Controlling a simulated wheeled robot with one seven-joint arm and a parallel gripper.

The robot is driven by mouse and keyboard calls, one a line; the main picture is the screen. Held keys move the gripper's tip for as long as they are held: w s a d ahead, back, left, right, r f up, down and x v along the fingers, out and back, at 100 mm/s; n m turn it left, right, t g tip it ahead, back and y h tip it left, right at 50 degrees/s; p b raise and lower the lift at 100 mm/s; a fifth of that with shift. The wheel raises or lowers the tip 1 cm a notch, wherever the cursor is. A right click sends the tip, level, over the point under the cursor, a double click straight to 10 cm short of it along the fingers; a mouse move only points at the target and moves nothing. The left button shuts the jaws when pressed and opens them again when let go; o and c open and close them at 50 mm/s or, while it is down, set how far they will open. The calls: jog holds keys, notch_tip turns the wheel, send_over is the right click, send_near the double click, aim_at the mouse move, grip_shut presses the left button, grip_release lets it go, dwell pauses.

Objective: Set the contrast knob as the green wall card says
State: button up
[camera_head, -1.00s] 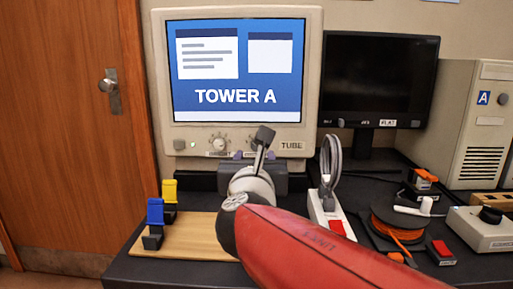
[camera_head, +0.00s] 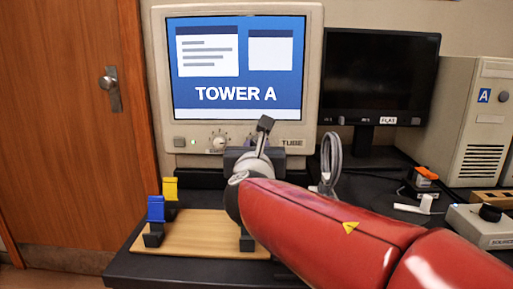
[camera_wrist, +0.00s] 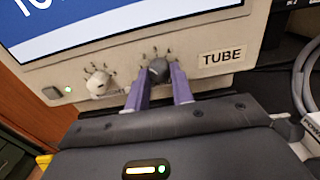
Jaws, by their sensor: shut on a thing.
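The tube monitor (camera_head: 312,85) has two knobs under its screen. The dark right-hand knob (camera_wrist: 158,69) sits between the purple fingers of my gripper (camera_wrist: 160,78) in the wrist view, and they are shut on it. Tick marks show above this knob; its name label is hidden by my gripper. In the head view my gripper (camera_head: 250,146) and wrist cover most of that knob. The left knob (camera_wrist: 98,83) is pale, with its own marks, and is free; it also shows in the head view (camera_head: 219,141). No green wall card is in view.
A black flat monitor (camera_head: 380,80) and a beige computer tower (camera_head: 483,120) stand to the right. A wooden board (camera_head: 190,238) with blue and yellow clips lies in front at left. A cable loop (camera_head: 331,160) stands close right of my arm.

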jog(key=shift+f+b, duration=0.1)
jog(key=shift+b, duration=0.3)
jog(key=shift+c, duration=0.5)
jog(key=shift+m+b, duration=3.8)
jog(key=shift+m, duration=0.1)
jog(key=o, duration=1)
